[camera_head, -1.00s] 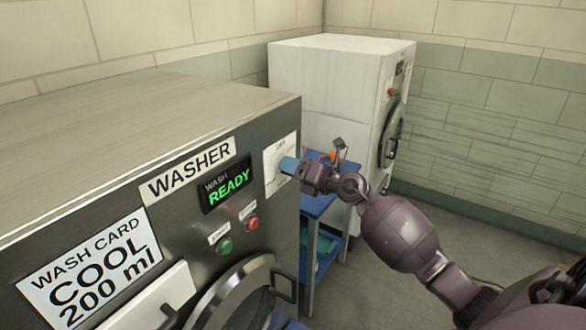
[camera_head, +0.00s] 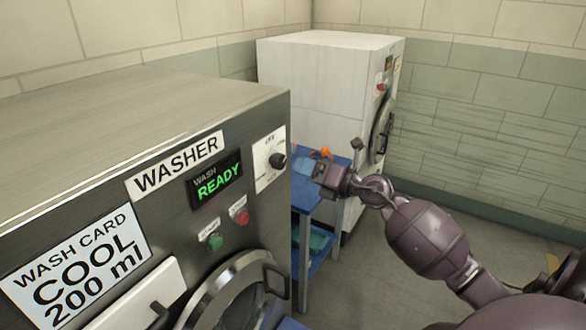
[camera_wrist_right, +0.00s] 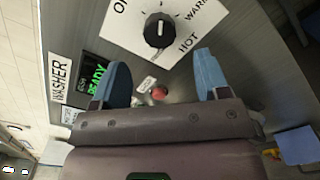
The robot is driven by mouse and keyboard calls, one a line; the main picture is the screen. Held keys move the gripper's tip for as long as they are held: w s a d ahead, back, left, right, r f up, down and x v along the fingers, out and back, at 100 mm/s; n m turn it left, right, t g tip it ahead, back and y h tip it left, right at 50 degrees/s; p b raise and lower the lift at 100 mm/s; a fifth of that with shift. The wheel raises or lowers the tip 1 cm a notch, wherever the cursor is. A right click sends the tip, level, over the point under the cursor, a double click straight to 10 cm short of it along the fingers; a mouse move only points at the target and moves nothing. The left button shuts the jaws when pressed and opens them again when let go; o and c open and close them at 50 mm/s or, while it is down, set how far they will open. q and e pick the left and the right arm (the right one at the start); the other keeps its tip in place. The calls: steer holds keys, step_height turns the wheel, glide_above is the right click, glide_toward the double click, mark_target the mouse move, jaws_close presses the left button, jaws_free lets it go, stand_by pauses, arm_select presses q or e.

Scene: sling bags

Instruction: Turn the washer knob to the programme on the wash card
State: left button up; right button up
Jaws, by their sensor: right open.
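The washer knob (camera_head: 277,160) is a black round knob on a white dial plate (camera_head: 264,168) on the washer front. In the right wrist view the knob (camera_wrist_right: 158,30) has a white mark, and WARM and HOT are printed around it; other wording is cut off. I cannot tell which programme the mark points to. The wash card (camera_head: 80,262) reads COOL 200 ml. My right gripper (camera_head: 304,167) is clear of the knob, to its right. In the wrist view its blue fingers (camera_wrist_right: 162,75) are apart and empty. My left gripper is not in view.
The washer display (camera_head: 216,181) reads WASH READY. A green button (camera_head: 215,242) and a red button (camera_head: 242,217) sit below it, above the round door (camera_head: 230,295). A blue stand (camera_head: 308,205) and a white machine (camera_head: 315,85) are behind my right gripper.

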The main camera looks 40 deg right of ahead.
steer(key=shift+b+v, duration=0.3)
steer(key=shift+v, duration=1.5)
